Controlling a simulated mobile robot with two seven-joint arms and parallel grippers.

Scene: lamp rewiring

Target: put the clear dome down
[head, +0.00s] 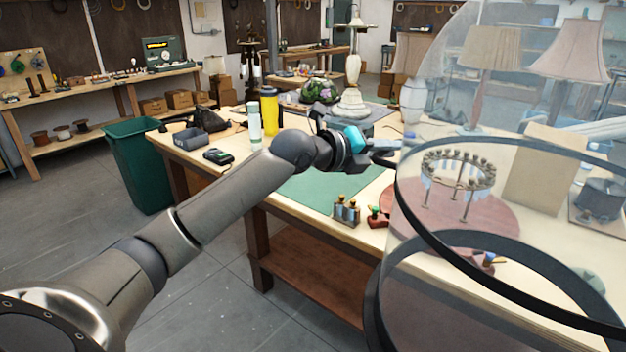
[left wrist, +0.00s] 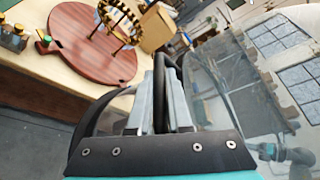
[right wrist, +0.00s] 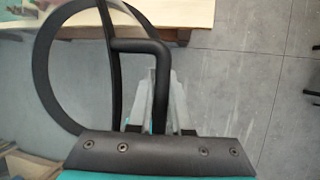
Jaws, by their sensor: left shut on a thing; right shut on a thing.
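The clear dome (head: 440,241), a large see-through bell with black rings at its base, fills the right of the head view, close to me. It is held up at the table's front edge. My left gripper (head: 384,153) is beside the dome. In the left wrist view its fingers (left wrist: 160,100) are shut on a black handle (left wrist: 163,62) of the dome. In the right wrist view my right gripper (right wrist: 150,103) is shut on another black bent handle (right wrist: 140,46), with the black ring (right wrist: 37,38) beside it over the floor. The right gripper cannot be made out in the head view.
Through the dome, a reddish round board (head: 462,212) with a metal ring stand (head: 458,170) shows on the workbench. Small bottles (head: 346,211) stand at the front edge. A green mat (head: 318,190) has bare room. A yellow bottle (head: 270,112) and lamps stand farther back.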

